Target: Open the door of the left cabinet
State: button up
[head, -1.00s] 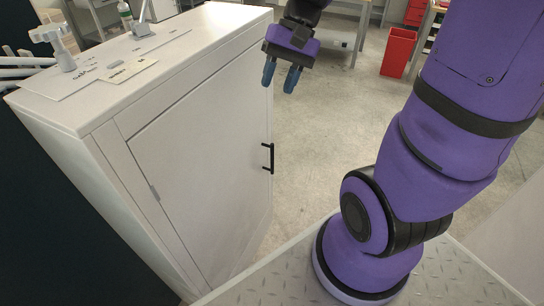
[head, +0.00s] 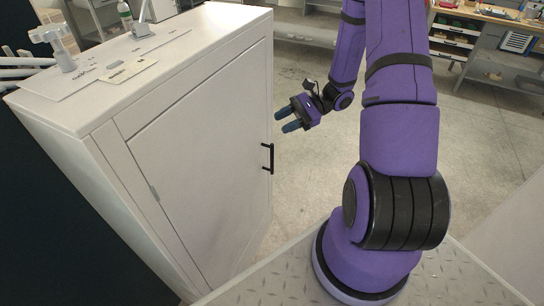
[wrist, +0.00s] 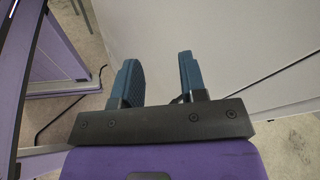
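The left cabinet (head: 100,125) is a white box at the left of the head view. Its door (head: 205,150) looks closed, with a black bar handle (head: 268,157) at the door's right edge. My gripper (head: 285,120) is just right of and a little above the handle in the picture, fingers pointing left, apart from it. In the wrist view the two blue fingers of my gripper (wrist: 158,80) are spread with a gap between them and nothing in it.
Workbenches (head: 500,60) line the back right. The floor (head: 310,185) right of the cabinet is clear.

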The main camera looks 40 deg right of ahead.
jog(key=d+f+m+t, duration=0.4)
jog(key=f+m+t, duration=0.15)
jog(key=f, duration=0.45)
jog(key=m+t+h, duration=0.2)
jog(key=m+t, duration=0.3)
jog(key=m, duration=0.1)
send_over(272, 170)
jog(key=shift+g, duration=0.25)
jog(key=f, duration=0.8)
jog(key=shift+w+d+f, duration=0.2)
jog(key=shift+w, duration=0.1)
jog(key=shift+c, duration=0.3)
grip_shut()
